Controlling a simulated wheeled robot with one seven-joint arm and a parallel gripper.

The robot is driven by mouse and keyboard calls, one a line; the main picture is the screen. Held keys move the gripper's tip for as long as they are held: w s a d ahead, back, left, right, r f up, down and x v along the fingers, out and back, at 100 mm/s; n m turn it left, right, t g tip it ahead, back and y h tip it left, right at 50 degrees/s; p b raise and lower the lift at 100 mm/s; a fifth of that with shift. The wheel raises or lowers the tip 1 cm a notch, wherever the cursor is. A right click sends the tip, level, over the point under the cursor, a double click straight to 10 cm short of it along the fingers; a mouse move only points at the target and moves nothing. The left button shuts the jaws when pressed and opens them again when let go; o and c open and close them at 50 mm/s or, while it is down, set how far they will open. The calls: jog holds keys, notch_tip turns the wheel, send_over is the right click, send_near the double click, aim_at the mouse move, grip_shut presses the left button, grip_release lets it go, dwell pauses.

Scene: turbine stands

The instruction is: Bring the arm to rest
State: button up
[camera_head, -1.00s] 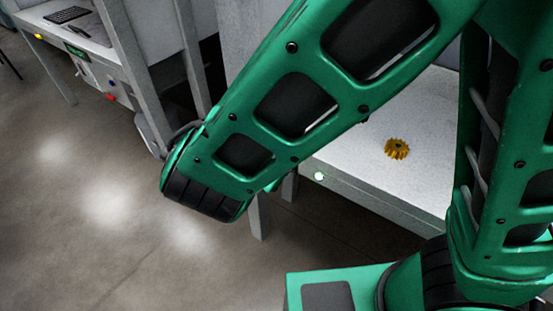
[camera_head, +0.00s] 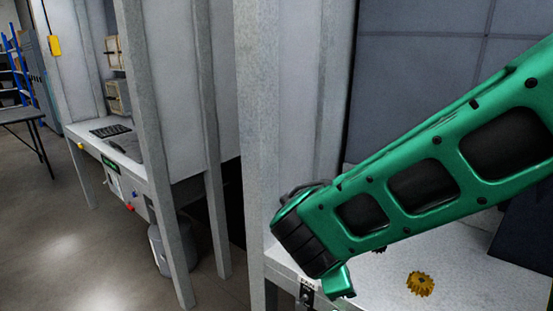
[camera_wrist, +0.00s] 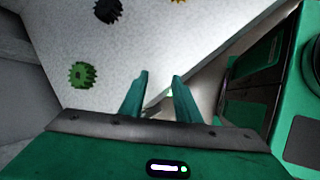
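My green arm (camera_head: 430,180) reaches in from the right in the head view, its elbow-like black-banded end (camera_head: 305,245) over the front edge of a light stand. My gripper does not show clearly there. In the wrist view my gripper (camera_wrist: 160,78) has its two green fingers apart, with nothing between them. It is near the edge of the light surface.
A gold gear (camera_head: 420,284) lies on the stand top (camera_head: 470,255). A green gear (camera_wrist: 82,75) and a dark gear (camera_wrist: 107,10) lie there in the wrist view. Grey posts (camera_head: 255,130) and a second workstation with a keyboard (camera_head: 110,130) stand left. Open floor (camera_head: 60,230) lies at lower left.

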jog(key=d+m, duration=0.2)
jog(key=d, duration=0.1)
jog(key=s+d+r+m+g, duration=0.1)
jog(key=d+m, duration=0.1)
jog(key=d, duration=0.1)
jog(key=d+m+g, duration=0.1)
jog(key=d+m, duration=0.1)
jog(key=d, duration=0.2)
jog(key=shift+s+d+r+y, duration=0.1)
jog(key=shift+s+r+y, duration=0.2)
jog(key=shift+r, duration=0.1)
jog(key=s+d+m, duration=0.1)
jog(key=d+m, duration=0.1)
jog(key=s+d+r+m+g, duration=0.1)
jog(key=d+m, duration=0.1)
jog(key=s+d+m+y, duration=0.1)
jog(key=d+m, duration=0.1)
jog(key=d, duration=0.1)
jog(key=shift+s+d+r+g, duration=0.1)
jog(key=shift+s+r+g, duration=0.1)
jog(key=shift+s+g, duration=0.2)
jog(key=s+d+r+m+y, duration=0.2)
jog(key=s+d+m, duration=0.6)
jog(key=s+m, duration=0.4)
jog(key=shift+s+r+m+y, duration=0.3)
jog(key=shift+r+m+y, duration=0.1)
jog(key=shift+y, duration=0.4)
